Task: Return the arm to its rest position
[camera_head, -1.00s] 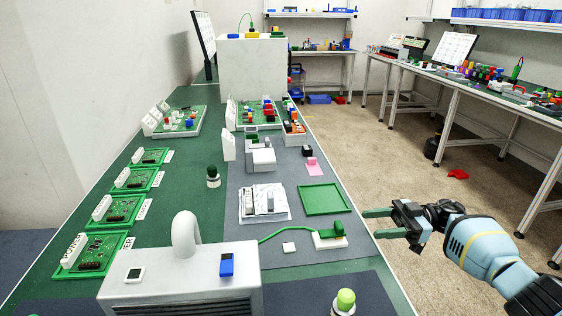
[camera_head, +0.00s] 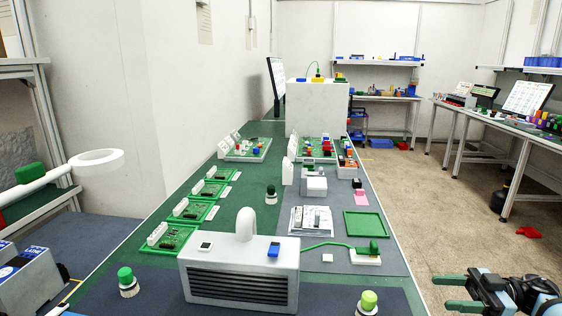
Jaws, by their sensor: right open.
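My right gripper (camera_head: 462,292) is at the lower right in the head view. Its two green fingers are apart and empty. It hangs over the floor, off the right edge of the green workbench (camera_head: 150,250), and touches nothing on it. The rest of my right arm runs out of the frame at the lower right corner. My left arm and gripper are not in view.
A grey vented box (camera_head: 240,284) stands at the bench front, with green-topped jars (camera_head: 127,283) (camera_head: 367,303) beside it. A green tray (camera_head: 364,224) and several circuit boards (camera_head: 188,211) lie beyond. Floor (camera_head: 440,205) right of the bench is open.

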